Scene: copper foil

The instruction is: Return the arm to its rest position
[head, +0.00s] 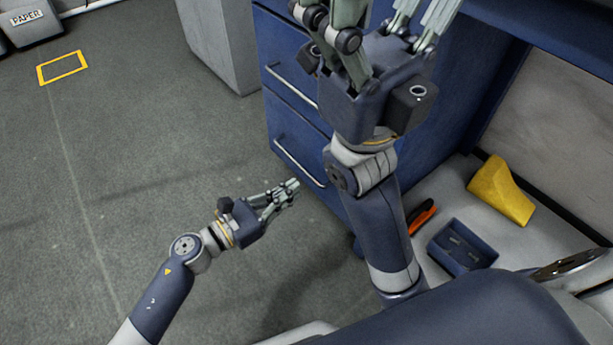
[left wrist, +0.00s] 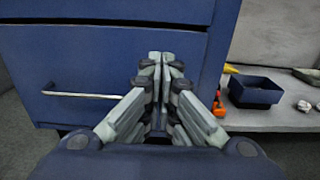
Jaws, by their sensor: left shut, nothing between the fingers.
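My left gripper (head: 292,186) is low at the middle of the head view, in front of the blue drawer cabinet (head: 277,112). Its fingers are together with nothing between them. The left wrist view also shows the left gripper (left wrist: 167,60) with its fingertips meeting in front of a blue drawer front. My left arm reaches in from the bottom left of the head view. My right gripper (head: 388,12) is raised at the top middle, close to the camera. Its fingers spread apart, and their tips are cut off by the picture edge.
Drawer handles (head: 299,163) stick out near my left gripper. A pale surface at right holds a blue tray (head: 433,249), an orange-handled tool (head: 421,215) and a yellow wedge (head: 500,190). Grey floor with a yellow marked square (head: 62,81) is free at left.

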